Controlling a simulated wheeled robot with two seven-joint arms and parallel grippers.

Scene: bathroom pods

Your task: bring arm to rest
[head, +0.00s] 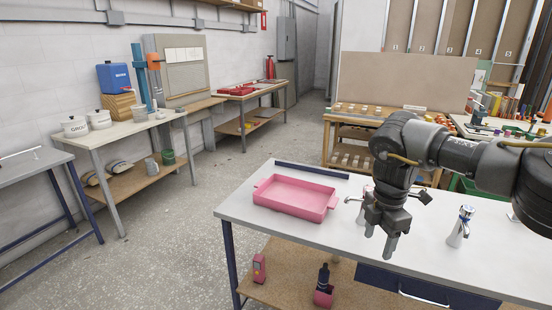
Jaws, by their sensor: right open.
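My right arm comes in from the right edge, and its dark grey gripper (388,240) hangs over the white-topped table (265,225), pointing down. The gripper is open, and I see nothing held in it. A pink tray (292,206) with raised sides sits to its left on the table, apart from it, and looks empty. A chrome and white faucet (461,226) stands on the table to the right of the gripper. Another metal fitting (365,191) is partly hidden behind the gripper. My left gripper is not in view.
A dark bar (311,170) lies along the table's back edge. A pink device (259,268) and a dark bottle (323,277) are on the lower shelf. Benches with pots line the left wall. A crowded workbench (365,118) stands behind. The floor (185,235) at left is clear.

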